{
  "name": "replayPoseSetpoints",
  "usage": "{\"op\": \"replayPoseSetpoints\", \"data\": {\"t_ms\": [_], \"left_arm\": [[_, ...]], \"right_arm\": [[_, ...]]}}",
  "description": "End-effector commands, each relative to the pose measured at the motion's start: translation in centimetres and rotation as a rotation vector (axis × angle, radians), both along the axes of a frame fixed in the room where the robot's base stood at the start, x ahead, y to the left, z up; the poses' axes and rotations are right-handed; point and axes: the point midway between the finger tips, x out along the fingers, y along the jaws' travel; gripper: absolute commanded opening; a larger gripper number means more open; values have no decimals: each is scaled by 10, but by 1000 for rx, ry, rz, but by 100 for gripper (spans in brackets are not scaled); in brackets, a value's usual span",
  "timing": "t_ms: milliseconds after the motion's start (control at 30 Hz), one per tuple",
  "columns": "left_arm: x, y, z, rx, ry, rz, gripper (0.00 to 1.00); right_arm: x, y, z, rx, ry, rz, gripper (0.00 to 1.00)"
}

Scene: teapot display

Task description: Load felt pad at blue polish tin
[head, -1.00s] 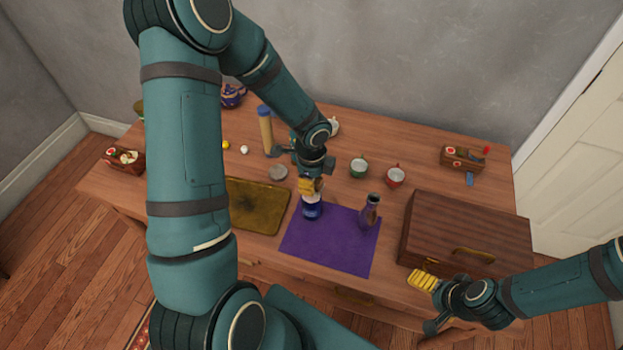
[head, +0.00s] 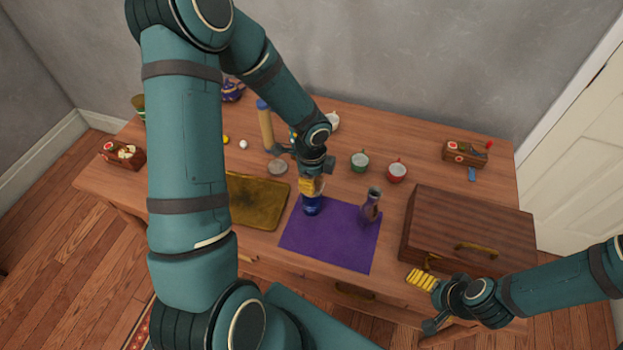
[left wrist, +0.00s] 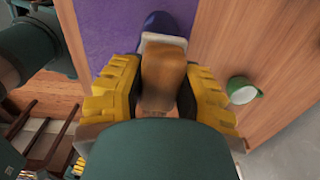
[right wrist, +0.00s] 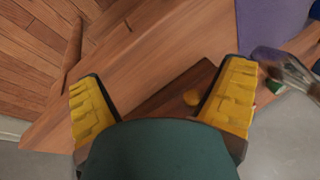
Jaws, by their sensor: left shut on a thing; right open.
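My left gripper (head: 311,186) is shut on the brown handle (left wrist: 163,75) of the felt pad, whose pale pad (left wrist: 163,42) shows beyond the fingers in the left wrist view. The blue polish tin (head: 312,208) stands on the purple cloth (head: 335,248), right below the pad. The tin also shows past the pad in the left wrist view (left wrist: 168,22). I cannot tell whether pad and tin touch. My right gripper (head: 422,280) is open and empty, by the front of the wooden case; its spread fingers show in the right wrist view (right wrist: 163,100).
A dark vase (head: 371,207) stands on the cloth's right part. A yellowish tray (head: 258,203) lies left of the cloth. The wooden case (head: 470,225) fills the right side.

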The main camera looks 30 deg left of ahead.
Motion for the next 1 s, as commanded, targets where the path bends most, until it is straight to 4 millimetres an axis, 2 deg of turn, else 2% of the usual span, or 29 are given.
{"op": "replayPoseSetpoints", "data": {"t_ms": [1000], "left_arm": [[0, 0, -9, 0, 0, 0, 5]], "right_arm": [[0, 0, -8, 0, 0, 0, 95]]}}
